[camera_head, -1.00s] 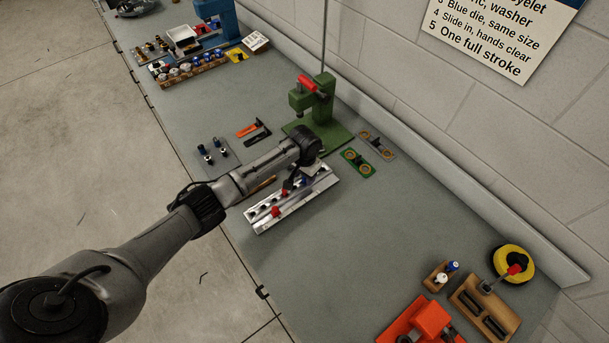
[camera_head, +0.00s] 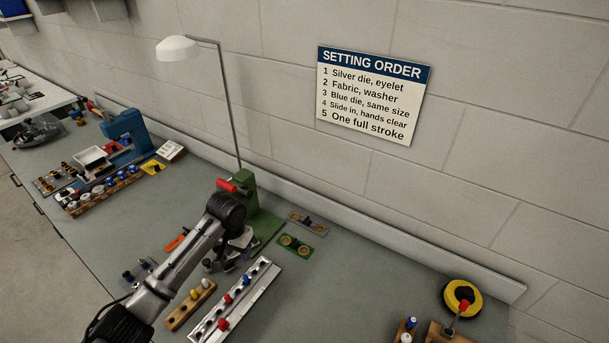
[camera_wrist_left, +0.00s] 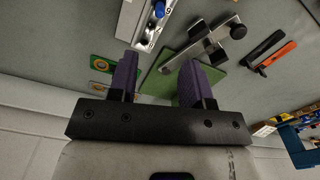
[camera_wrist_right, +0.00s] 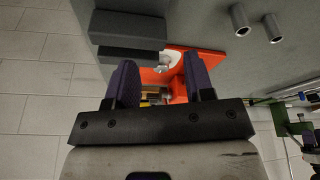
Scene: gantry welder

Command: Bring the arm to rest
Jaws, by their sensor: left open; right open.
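My left arm comes in from the lower left in the head view. My left gripper (camera_head: 236,256) is low over the bench, between the green press (camera_head: 262,228) and the silver slotted rail (camera_head: 238,306). In the left wrist view its two purple-padded fingers (camera_wrist_left: 158,82) stand apart with nothing between them; the green press base (camera_wrist_left: 162,78) lies beyond. My right arm is outside the head view. In the right wrist view, my right gripper (camera_wrist_right: 161,84) has its fingers apart, with an orange-red fixture (camera_wrist_right: 205,66) beyond them. I cannot tell the distance to that fixture.
A wooden block with pegs (camera_head: 190,305) lies left of the rail. A green plate with two rings (camera_head: 295,245) lies right of the press. A blue machine (camera_head: 126,130) stands further back left. A yellow ring (camera_head: 462,298) is at right. Bare bench (camera_head: 350,295) lies between.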

